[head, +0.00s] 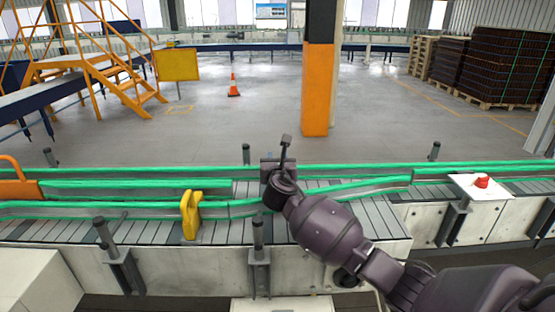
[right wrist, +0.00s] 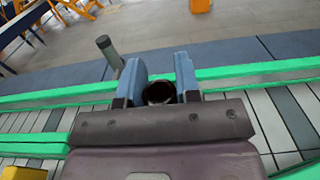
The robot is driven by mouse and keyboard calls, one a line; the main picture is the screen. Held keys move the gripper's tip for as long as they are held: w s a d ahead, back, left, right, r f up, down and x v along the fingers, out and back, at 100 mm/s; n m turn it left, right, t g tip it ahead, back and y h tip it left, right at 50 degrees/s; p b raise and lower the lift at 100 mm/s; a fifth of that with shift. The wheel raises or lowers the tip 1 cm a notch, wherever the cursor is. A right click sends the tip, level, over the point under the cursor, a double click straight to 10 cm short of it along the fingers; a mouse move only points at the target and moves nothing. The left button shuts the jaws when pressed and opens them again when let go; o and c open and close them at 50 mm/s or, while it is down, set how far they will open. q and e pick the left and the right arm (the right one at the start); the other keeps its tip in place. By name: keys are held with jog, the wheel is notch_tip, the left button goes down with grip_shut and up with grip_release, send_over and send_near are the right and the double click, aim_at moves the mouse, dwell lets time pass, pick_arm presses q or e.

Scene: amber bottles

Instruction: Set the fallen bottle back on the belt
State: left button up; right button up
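In the right wrist view, my right gripper (right wrist: 160,78) has its two blue fingers on either side of a dark brown bottle (right wrist: 159,93). The bottle shows as a dark round end between the fingers, with no clear gap on either side. Its lower part is hidden, so I cannot tell whether it touches the belt. In the head view, my right arm reaches over the belt (head: 335,225) and hides the bottle. The slatted belt (right wrist: 270,125) also shows below the fingers in the wrist view. My left gripper is not in view.
Green guide rails (head: 120,207) run along the belt. A yellow bracket-like part (head: 191,216) stands at the near rail, left of my arm. A red button (head: 481,182) sits on a white box at right. An orange-black column (head: 318,90) stands on the floor beyond.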

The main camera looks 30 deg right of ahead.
jog(key=o, duration=0.4)
jog(key=shift+s+r, duration=0.1)
jog(key=v, duration=1.1)
jog(key=shift+s+a, duration=0.2)
jog(key=shift+s, duration=0.15)
